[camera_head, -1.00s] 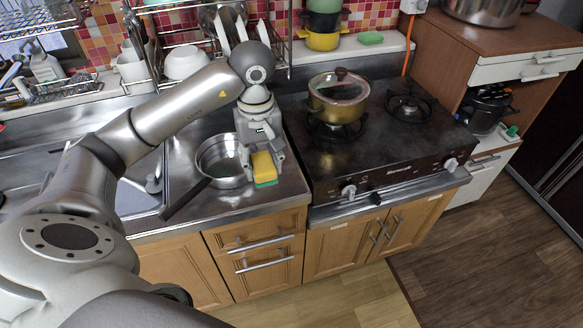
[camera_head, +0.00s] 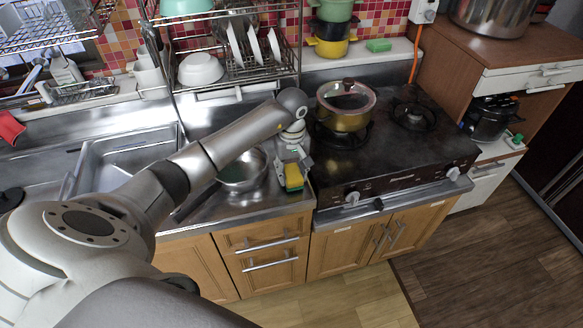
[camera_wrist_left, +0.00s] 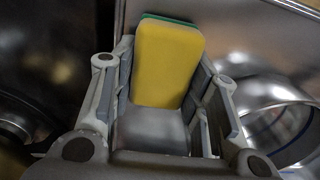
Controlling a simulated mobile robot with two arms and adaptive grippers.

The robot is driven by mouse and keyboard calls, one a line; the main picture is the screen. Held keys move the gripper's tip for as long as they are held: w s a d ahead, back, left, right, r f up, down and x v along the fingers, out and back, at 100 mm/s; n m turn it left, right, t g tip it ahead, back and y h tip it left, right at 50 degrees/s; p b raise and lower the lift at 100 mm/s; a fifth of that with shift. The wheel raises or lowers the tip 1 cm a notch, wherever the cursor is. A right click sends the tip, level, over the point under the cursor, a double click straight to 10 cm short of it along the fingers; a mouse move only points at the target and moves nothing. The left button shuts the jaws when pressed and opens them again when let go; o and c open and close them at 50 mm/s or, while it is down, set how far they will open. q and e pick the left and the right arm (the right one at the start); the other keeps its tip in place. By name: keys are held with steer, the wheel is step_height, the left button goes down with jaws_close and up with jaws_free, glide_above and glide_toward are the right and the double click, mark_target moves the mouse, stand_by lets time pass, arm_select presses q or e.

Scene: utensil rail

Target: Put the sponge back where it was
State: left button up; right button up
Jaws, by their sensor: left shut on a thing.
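The yellow and green sponge (camera_head: 293,177) is held between the fingers of my left gripper (camera_head: 291,170), over the steel counter between the pan and the stove. In the left wrist view the sponge (camera_wrist_left: 168,62) stands up between the two fingers of the left gripper (camera_wrist_left: 165,100), yellow face toward the camera, with its green layer behind. The gripper is shut on it. Whether the sponge touches the counter is hard to tell. My right gripper is not in view.
A steel pan (camera_head: 243,170) sits just left of the gripper. The stove (camera_head: 390,165) with a lidded pot (camera_head: 345,106) is to the right. A sink (camera_head: 125,160) lies left, a dish rack (camera_head: 232,68) behind. A green block (camera_head: 378,45) rests on the back ledge.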

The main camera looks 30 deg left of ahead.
arm_select(q)
steer(key=shift+f, duration=0.2)
steer(key=shift+f+b, duration=0.2)
steer(key=shift+b, duration=0.15)
steer(key=o, duration=1.3)
steer(key=shift+r, duration=0.1)
steer(key=shift+o, duration=0.2)
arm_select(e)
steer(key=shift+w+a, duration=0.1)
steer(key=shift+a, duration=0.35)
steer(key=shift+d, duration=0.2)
